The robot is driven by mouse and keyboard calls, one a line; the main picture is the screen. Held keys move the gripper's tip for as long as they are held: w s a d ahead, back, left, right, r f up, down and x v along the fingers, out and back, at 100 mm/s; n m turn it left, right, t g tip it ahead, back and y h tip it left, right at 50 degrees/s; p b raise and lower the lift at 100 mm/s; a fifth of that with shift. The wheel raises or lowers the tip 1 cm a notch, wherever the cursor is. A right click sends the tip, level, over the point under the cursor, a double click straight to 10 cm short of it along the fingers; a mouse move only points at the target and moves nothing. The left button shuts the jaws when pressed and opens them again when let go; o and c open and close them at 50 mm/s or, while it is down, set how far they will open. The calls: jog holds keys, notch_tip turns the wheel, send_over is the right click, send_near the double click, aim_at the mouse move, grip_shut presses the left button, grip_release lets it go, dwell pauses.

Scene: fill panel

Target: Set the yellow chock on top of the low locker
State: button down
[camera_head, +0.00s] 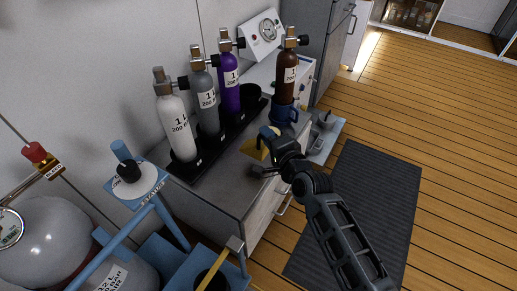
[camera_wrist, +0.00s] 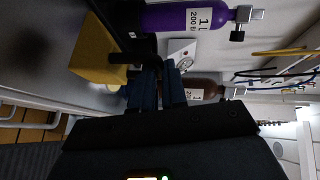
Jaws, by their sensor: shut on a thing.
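The yellow chock (camera_head: 251,148) is a small wedge-like block at my gripper (camera_head: 264,153), over the grey top of the low locker (camera_head: 225,184) in the head view. My gripper is shut on the chock, and the wrist hides part of the grip. I cannot tell whether the chock touches the locker top.
White, grey and purple bottles (camera_head: 229,90) stand in a black rack (camera_head: 205,153) along the wall. A blue stand (camera_head: 140,183) is at the left. A dark mat (camera_head: 375,190) lies on the floor.

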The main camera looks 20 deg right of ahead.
aim_at(259, 151)
jog(key=shift+w+a+f+p, duration=0.15)
jog(key=shift+a+f+p, duration=0.15)
jog(key=shift+a, duration=0.3)
jog(key=shift+w+a+f+p, duration=0.15)
jog(key=shift+a+f+p, duration=0.15)
jog(key=shift+a, duration=0.25)
notch_tip(259, 151, down, 4)
jog(key=b, duration=0.3)
jog(key=shift+f, duration=0.1)
jog(key=c, duration=1.6)
grip_release()
jog(key=shift+f+b, duration=0.15)
jog(key=shift+b, duration=0.15)
jog(key=o, duration=0.5)
jog(key=shift+c, duration=0.2)
